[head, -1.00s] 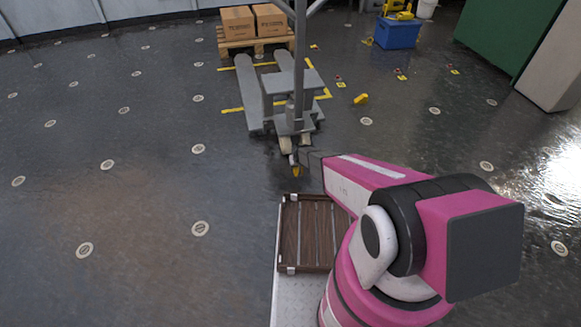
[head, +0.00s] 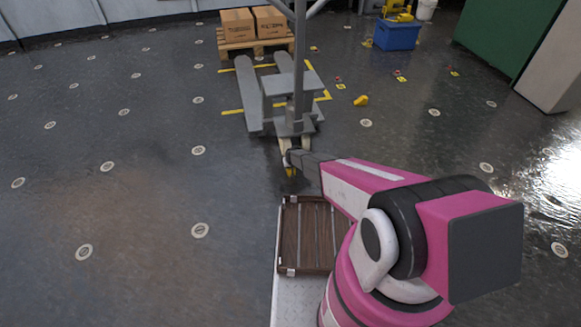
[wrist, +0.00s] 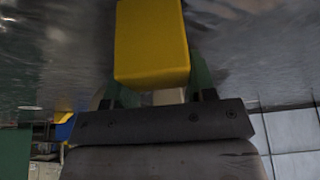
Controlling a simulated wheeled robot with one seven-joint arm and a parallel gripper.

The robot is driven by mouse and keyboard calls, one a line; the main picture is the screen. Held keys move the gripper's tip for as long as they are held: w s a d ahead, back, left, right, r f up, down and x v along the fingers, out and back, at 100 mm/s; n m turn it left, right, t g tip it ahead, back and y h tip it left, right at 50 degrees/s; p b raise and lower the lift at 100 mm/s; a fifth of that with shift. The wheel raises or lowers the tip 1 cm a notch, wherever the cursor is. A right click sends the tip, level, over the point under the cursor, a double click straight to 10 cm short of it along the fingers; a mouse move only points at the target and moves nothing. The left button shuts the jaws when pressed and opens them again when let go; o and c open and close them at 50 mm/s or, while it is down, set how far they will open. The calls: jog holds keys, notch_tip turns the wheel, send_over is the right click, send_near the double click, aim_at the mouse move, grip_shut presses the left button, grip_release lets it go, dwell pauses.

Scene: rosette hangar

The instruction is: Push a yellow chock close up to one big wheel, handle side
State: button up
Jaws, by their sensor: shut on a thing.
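A yellow chock (wrist: 152,45) is between the green fingers of my gripper (wrist: 155,82), which is shut on it. In the head view only a small part of this chock (head: 291,172) shows below the dark wrist. It is low over the floor at the handle end of the grey pallet truck (head: 292,85). A pale big wheel (head: 285,146) of the truck is just beyond my gripper, partly hidden by it. I cannot tell whether chock and wheel touch. A second yellow chock (head: 361,100) lies on the floor right of the truck.
A blue bin (head: 397,35) and a green cabinet (head: 500,35) are at the back right. The floor at left is open.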

jog(key=shift+f, duration=0.15)
jog(key=o, duration=1)
jog(key=shift+o, duration=0.2)
jog(key=s+d+r+m+g, duration=0.1)
jog(key=s+d+r, duration=0.55)
jog(key=r, duration=0.65)
jog(key=s+d+r+g+h, duration=0.1)
jog(key=s+d+r, duration=0.5)
jog(key=r, duration=0.7)
jog(key=s+d+r+m, duration=0.1)
jog(key=s+d+r, duration=0.3)
jog(key=s+r, duration=0.65)
jog(key=s+d+r+g, duration=0.1)
jog(key=s+d+r, duration=0.2)
jog(key=s+r, duration=0.2)
jog(key=s+d+r+m+g, duration=0.1)
jog(key=s+d+r, duration=0.3)
jog(key=r, duration=0.6)
jog(key=shift+s, duration=1)
jog(key=shift+r, duration=0.1)
